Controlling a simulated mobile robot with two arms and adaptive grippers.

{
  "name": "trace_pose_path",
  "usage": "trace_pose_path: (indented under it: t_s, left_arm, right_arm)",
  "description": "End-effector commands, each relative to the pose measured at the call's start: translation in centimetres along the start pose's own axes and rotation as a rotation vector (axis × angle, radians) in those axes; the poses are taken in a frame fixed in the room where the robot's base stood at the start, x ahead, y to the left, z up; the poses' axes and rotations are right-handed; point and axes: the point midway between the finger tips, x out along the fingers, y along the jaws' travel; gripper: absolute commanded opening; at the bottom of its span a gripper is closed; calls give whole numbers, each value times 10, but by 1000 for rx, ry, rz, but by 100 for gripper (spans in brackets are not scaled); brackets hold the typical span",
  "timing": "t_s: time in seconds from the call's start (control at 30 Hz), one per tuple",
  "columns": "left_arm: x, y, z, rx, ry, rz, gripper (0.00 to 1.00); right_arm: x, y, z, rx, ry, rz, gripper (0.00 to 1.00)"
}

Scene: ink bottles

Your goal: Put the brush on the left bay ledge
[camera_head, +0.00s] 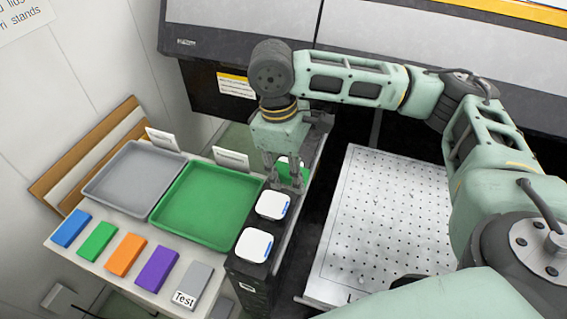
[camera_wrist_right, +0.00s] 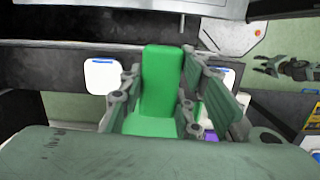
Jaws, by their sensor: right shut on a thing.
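My right gripper (camera_head: 284,184) points down at the far end of the dark ledge (camera_head: 250,279) and is shut on a green block-like thing (camera_head: 292,169). The green thing (camera_wrist_right: 160,80) stands between the two fingers in the right wrist view. I cannot make out bristles or a handle, so I cannot tell whether it is the brush. Its underside is hidden, and I cannot tell whether it touches the ledge. A small gripper with parted fingers, seemingly my left one (camera_wrist_right: 265,65), shows at the right edge of the right wrist view. It is not in the head view.
Two white square things (camera_head: 272,205) (camera_head: 253,245) sit on the ledge in front of my right gripper. Left of it are a green tray (camera_head: 208,240), a grey tray (camera_head: 150,216) and a row of coloured blocks (camera_head: 125,254). A perforated white plate (camera_head: 385,225) lies to the right.

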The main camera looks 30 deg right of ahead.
Motion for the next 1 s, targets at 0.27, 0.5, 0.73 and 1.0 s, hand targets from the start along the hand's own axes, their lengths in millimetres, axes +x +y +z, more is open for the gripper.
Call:
trace_pose_path:
  t_s: [0.27, 0.5, 0.73, 1.0]
  left_arm:
    - [3, 15, -2, -5, 2, 17, 40]
    - [5, 13, -1, -3, 2, 15, 40]
    - [7, 8, 0, -1, 0, 9, 40]
    - [8, 8, 0, -1, 0, 8, 40]
  right_arm:
    - [2, 56, 6, -458, -1, 70, 4]
    - [4, 103, 19, -848, 0, 130, 4]
    - [5, 147, 39, -1209, 0, 186, 4]
    - [5, 181, 59, -1507, 1, 231, 4]
